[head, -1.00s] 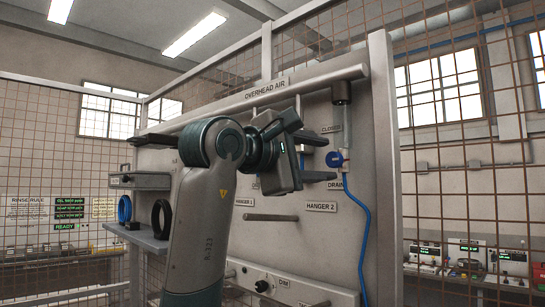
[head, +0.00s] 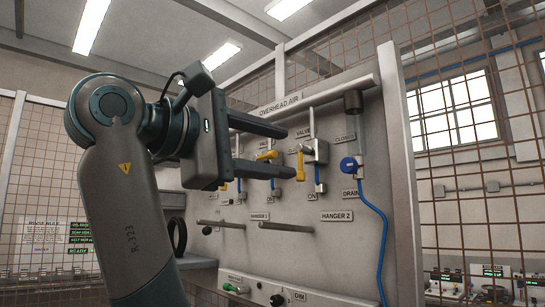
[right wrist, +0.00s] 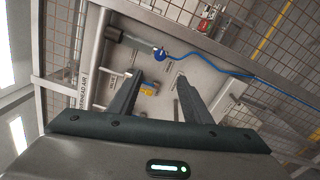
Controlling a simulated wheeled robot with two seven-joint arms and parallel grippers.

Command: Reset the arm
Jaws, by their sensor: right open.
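My right arm stands in front of the panel at the left of the head view. My right gripper (head: 262,150) points to the right with its two fingers apart and nothing between them. It also shows open and empty in the right wrist view (right wrist: 158,95), facing the panel. The fingers overlap the valve area in the head view; they look apart from the panel, but the exact gap cannot be told. My left gripper is not in view.
The panel (head: 300,265) carries yellow valve handles (head: 299,164), a blue drain knob (head: 348,165) with a blue hose (head: 384,240), and hanger pegs (head: 286,227). An overhead air pipe (head: 330,93) runs along its top. Mesh fencing (head: 470,160) stands behind.

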